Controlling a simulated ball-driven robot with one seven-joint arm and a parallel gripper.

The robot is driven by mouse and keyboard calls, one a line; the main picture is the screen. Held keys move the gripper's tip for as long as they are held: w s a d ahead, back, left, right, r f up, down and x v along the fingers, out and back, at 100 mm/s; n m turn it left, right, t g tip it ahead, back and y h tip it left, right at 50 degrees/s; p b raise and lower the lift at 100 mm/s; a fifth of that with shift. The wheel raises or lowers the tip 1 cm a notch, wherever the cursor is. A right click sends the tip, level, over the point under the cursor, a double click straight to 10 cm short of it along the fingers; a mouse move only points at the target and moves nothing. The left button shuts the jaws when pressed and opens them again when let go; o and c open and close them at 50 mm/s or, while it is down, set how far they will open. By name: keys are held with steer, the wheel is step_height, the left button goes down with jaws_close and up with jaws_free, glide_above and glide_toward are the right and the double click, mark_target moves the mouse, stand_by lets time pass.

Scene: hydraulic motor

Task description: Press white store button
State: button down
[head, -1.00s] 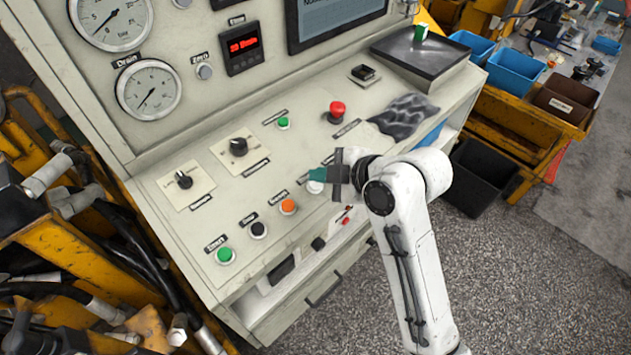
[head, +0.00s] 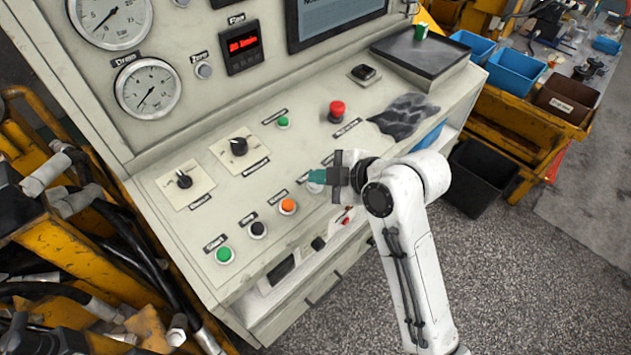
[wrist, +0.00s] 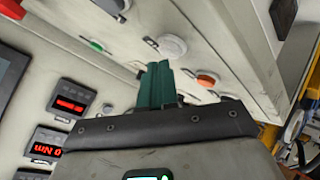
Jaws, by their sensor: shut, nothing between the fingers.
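The white button (head: 314,187) is on the sloped panel, at the right end of the lower row, and partly hidden behind my gripper in the head view. In the wrist view the white button (wrist: 172,46) sits just beyond the fingertips. My gripper (head: 312,182) has teal fingers that are shut and empty. The fingers also show in the wrist view (wrist: 156,80), pointing toward the panel close to the white button. I cannot tell whether they touch it.
An orange button (head: 287,206), a black button (head: 258,229) and a green button (head: 225,254) lie left along the row. A red mushroom button (head: 337,109), a small green button (head: 284,122) and two selector knobs are higher up. A black tray (head: 420,50) is at upper right.

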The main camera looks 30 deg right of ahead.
steer(key=shift+f, duration=0.4)
stand_by(0.5)
steer(key=shift+r, duration=0.1)
steer(key=shift+r+p, duration=0.55)
steer(key=shift+r, duration=0.15)
steer(key=r+p, duration=0.3)
steer(key=s+r+p, duration=0.1)
steer(key=r, duration=0.1)
steer(key=shift+d, duration=0.15)
stand_by(0.4)
steer(key=shift+w, duration=0.1)
stand_by(0.6)
